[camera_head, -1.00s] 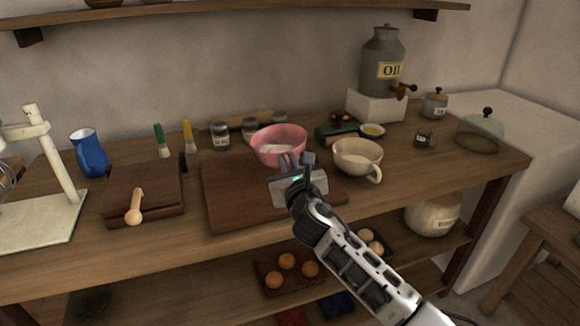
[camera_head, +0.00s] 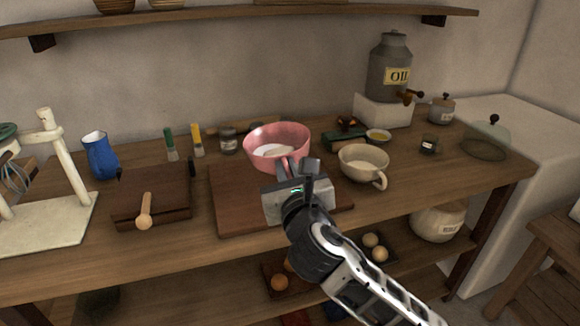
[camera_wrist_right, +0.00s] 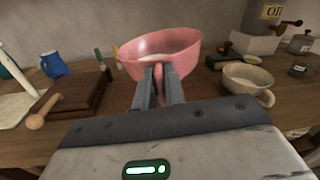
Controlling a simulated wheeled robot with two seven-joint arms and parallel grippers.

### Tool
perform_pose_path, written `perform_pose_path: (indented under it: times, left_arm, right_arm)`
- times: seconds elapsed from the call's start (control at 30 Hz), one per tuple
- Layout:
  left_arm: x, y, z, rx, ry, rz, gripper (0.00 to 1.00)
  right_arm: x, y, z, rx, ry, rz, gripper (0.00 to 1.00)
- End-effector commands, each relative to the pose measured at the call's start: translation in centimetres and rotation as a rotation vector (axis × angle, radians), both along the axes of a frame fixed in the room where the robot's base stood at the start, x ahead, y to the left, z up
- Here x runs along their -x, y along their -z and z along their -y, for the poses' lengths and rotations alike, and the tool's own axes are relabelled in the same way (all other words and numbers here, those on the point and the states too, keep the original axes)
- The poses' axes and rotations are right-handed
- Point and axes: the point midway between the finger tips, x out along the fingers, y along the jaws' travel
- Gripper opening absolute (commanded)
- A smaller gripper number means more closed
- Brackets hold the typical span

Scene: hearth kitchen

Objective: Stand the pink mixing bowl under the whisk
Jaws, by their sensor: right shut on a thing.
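The pink mixing bowl (camera_head: 277,140) has white contents and is at the back edge of a dark board, near the middle of the bench. The whisk (camera_head: 18,176) hangs from a cream stand (camera_head: 62,150) at the far left, partly cut off by the picture edge. The stand's pale base (camera_head: 45,228) lies below it. My left gripper is not in view.
A dark box with a wooden spoon (camera_head: 144,212) and a blue jug (camera_head: 100,155) stand between the bowl and the stand. Two brushes (camera_head: 171,145) and a jar (camera_head: 228,139) are behind. A cream cup (camera_head: 364,163) stands close on the right.

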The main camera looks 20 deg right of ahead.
Motion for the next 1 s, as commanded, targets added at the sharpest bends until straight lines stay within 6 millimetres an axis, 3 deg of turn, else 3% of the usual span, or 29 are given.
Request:
perform_pose_path:
  times: [0.4, 1.0]
  left_arm:
    - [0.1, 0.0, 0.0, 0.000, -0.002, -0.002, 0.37]
    - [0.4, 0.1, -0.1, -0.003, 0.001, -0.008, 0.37]
  right_arm:
    - [1.8, -1.1, -0.9, 0.001, -0.001, 0.006, 0.00]
    - [2.0, -1.2, -1.0, 0.000, -0.001, 0.006, 0.00]
